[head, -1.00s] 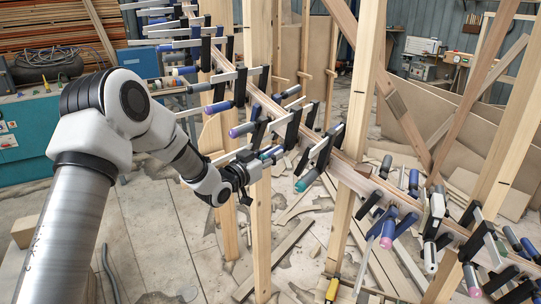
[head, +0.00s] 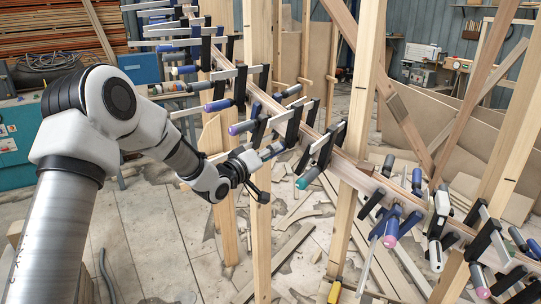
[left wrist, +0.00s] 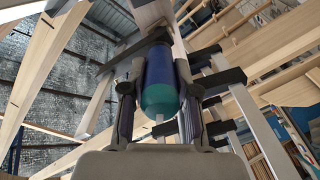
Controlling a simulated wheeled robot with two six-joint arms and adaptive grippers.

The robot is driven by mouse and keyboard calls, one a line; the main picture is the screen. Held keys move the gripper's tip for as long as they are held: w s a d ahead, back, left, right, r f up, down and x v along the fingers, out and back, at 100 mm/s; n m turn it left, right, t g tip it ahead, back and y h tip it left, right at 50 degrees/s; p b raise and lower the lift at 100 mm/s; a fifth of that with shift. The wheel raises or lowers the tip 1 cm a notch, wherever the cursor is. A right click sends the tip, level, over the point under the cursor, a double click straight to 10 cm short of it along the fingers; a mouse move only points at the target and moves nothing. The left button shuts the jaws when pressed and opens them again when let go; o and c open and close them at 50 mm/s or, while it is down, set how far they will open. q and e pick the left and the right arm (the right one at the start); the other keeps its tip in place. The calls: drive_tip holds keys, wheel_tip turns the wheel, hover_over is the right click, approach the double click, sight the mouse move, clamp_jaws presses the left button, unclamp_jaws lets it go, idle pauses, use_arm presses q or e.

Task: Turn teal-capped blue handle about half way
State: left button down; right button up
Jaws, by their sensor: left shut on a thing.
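In the left wrist view, the blue handle with a teal cap (left wrist: 160,82) sits between the two fingers of my left gripper (left wrist: 158,112), its teal end toward the camera. The fingers are shut on its sides. In the head view my left gripper (head: 256,176) is at the clamp beside an upright post, one finger sticking out to the lower right. Only part of the blue handle (head: 271,152) shows there; its cap is hidden. How far the handle is turned cannot be told. My right gripper is not in view.
A long curved wooden stringer (head: 345,172) runs diagonally, lined with several bar clamps. A neighbouring clamp with a teal-tipped handle (head: 308,177) hangs close to the right. Upright posts (head: 260,240) stand nearby. Offcuts lie on the floor.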

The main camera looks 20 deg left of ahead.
use_arm(q)
drive_tip(key=n, duration=0.4)
drive_tip(key=shift+n, duration=2.3)
drive_tip(key=c, duration=0.9)
unclamp_jaws()
drive_tip(key=shift+a, duration=0.1)
drive_tip(key=shift+o, duration=0.2)
drive_tip(key=shift+f, duration=0.1)
